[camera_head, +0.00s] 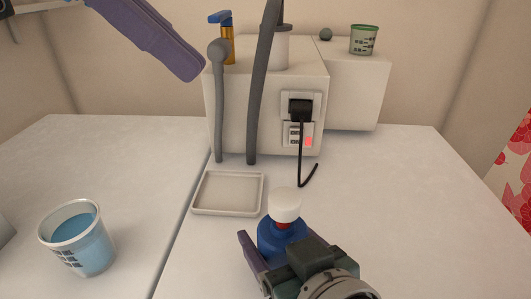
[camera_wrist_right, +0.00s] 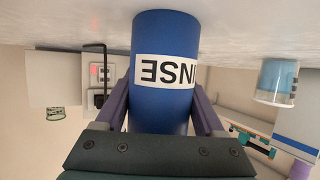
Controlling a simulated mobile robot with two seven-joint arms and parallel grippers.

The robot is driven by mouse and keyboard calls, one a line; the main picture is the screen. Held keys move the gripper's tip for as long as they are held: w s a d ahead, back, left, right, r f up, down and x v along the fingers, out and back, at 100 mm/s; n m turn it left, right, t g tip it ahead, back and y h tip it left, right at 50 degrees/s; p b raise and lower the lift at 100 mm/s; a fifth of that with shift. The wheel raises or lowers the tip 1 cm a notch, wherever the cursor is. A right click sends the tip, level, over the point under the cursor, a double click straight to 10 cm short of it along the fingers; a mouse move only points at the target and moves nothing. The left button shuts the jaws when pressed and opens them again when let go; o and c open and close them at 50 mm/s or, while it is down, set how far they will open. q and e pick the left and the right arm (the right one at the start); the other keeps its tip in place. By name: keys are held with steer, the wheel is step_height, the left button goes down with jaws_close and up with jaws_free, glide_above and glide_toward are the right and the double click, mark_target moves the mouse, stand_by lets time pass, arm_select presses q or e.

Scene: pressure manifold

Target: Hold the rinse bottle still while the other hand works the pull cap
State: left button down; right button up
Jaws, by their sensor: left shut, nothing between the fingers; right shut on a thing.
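The rinse bottle (camera_head: 275,238) is blue with a red collar and a white pull cap (camera_head: 285,204), and stands upright near the front of the table. My right gripper (camera_head: 280,247) is shut around its body, one purple finger on each side. The bottle (camera_wrist_right: 165,35) fills the middle of the right wrist view, upside down, with part of its label readable; its cap is hidden there. My left gripper (camera_head: 184,68) shows as purple fingers closed together at the top left, empty, high above the table and well apart from the bottle.
A shallow tray (camera_head: 228,210) lies just behind and left of the bottle. A cup of blue liquid (camera_head: 80,240) stands at the left. A white machine (camera_head: 230,105) with grey hoses and a black cable is at the back, a green-rimmed cup (camera_head: 364,40) above. The right tabletop is clear.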

arm_select(q)
glide_above(273, 195)
steer(key=a, duration=0.1)
step_height(273, 195, down, 7)
steer(key=f, duration=0.3)
steer(key=shift+d+f, duration=0.1)
steer(key=shift+d, duration=0.1)
steer(key=shift+f, duration=0.45)
steer(key=shift+f, duration=1.15)
